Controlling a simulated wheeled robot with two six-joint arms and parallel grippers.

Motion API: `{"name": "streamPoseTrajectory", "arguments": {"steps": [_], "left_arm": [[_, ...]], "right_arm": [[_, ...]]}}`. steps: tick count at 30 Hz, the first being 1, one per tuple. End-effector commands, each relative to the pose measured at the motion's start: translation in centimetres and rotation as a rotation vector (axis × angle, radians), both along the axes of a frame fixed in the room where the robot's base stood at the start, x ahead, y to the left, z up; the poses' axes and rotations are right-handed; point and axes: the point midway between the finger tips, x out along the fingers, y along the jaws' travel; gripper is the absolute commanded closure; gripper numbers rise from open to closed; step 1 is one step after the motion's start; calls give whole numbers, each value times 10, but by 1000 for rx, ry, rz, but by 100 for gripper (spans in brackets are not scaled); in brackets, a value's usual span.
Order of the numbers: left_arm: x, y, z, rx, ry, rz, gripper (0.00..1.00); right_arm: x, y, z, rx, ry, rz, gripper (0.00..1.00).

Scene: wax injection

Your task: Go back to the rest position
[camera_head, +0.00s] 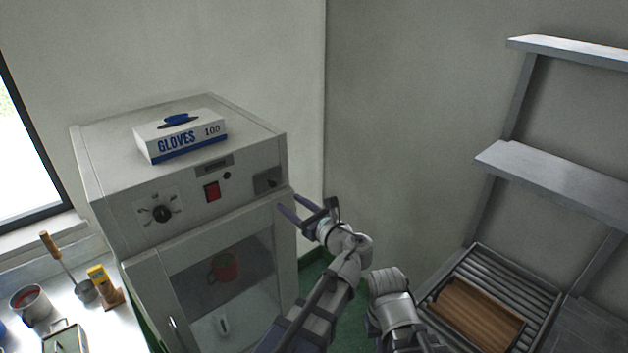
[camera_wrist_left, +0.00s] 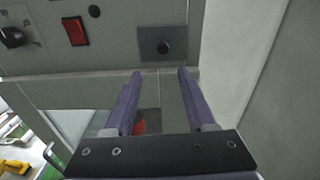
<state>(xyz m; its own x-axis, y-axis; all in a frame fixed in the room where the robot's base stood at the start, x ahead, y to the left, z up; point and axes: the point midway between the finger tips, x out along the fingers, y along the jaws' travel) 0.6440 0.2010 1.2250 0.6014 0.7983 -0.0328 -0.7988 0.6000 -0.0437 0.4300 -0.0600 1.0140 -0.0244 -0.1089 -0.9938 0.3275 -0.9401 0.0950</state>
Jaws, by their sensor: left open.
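My left gripper (camera_head: 291,209) is at the right front edge of the grey oven (camera_head: 112,187), just below its control panel. In the left wrist view its two purple fingers (camera_wrist_left: 156,98) are spread apart with nothing between them. They point at a black button (camera_wrist_left: 165,47) on a dark plate, which also shows in the head view (camera_head: 267,182). Whether the fingertips touch the oven cannot be told. My right arm shows low in the head view, but its gripper fingers are not visible.
A glove box (camera_head: 181,137) lies on the oven. A red mug (camera_head: 224,267) shows behind the oven door's glass. Pots and tools stand on the left bench.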

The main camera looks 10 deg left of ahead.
Motion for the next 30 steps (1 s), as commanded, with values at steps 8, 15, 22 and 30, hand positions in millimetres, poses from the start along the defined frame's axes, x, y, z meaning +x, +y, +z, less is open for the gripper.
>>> {"name": "streamPoseTrajectory", "arguments": {"steps": [8, 15, 22, 30], "left_arm": [[-52, 47, -101, -724, -266, 319, 44], [-106, 32, -179, -1311, -550, 832, 44], [-134, 3, -204, -1558, -699, 1213, 44], [-155, -29, -212, -1706, -807, 1603, 44]], "right_arm": [[0, 0, 0, 0, 0, 0, 100], [0, 0, 0, 0, 0, 0, 100], [0, 0, 0, 0, 0, 0, 100], [0, 0, 0, 0, 0, 0, 100]]}}
